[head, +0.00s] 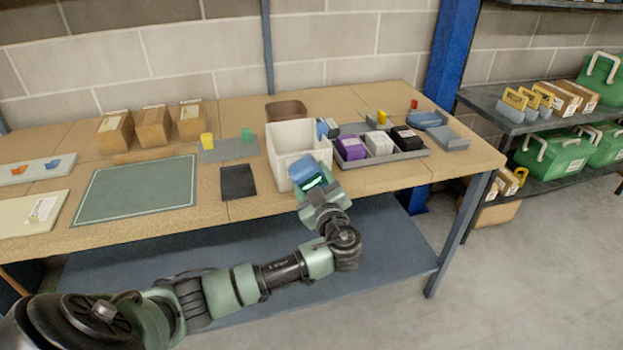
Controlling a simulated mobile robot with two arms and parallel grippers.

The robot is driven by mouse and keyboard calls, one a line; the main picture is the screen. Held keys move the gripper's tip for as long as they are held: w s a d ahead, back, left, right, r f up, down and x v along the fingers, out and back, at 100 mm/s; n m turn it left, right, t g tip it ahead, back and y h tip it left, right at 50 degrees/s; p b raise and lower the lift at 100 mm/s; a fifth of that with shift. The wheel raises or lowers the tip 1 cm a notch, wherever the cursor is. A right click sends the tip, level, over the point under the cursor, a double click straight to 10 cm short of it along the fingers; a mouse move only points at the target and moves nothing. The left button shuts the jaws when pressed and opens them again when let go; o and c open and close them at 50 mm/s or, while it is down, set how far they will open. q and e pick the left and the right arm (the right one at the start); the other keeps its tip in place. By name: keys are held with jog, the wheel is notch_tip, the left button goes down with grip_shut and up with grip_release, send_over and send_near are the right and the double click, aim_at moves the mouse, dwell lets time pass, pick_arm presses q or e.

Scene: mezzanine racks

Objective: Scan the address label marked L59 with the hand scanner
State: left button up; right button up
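My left arm comes in from the lower left, and its gripper (306,172) is at the front wall of a white bin (283,143) on the workbench. A blue block-like part with a bright green strip shows at the gripper's end; I cannot tell whether it is the hand scanner or part of the hand. The fingers are hidden. A small blue and dark object (328,128) shows at the bin's right edge; its kind is unclear. Small white labels show on the cartons (153,129) and on a pale board (42,209). No L59 marking is readable. My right gripper is out of view.
A grey tray (352,161) with purple, white and black boxes stands right of the white bin. A green mat (135,190) and a black pad (238,182) lie left. A rack (497,116) at right holds green cases and labelled cartons. Open floor lies front right.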

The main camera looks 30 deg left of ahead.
pick_arm(q)
jog(key=shift+b+x, duration=0.6)
jog(key=shift+x, duration=0.2)
dwell(0.6)
jog(key=v, duration=0.7)
jog(key=shift+b, duration=0.45)
dwell(0.9)
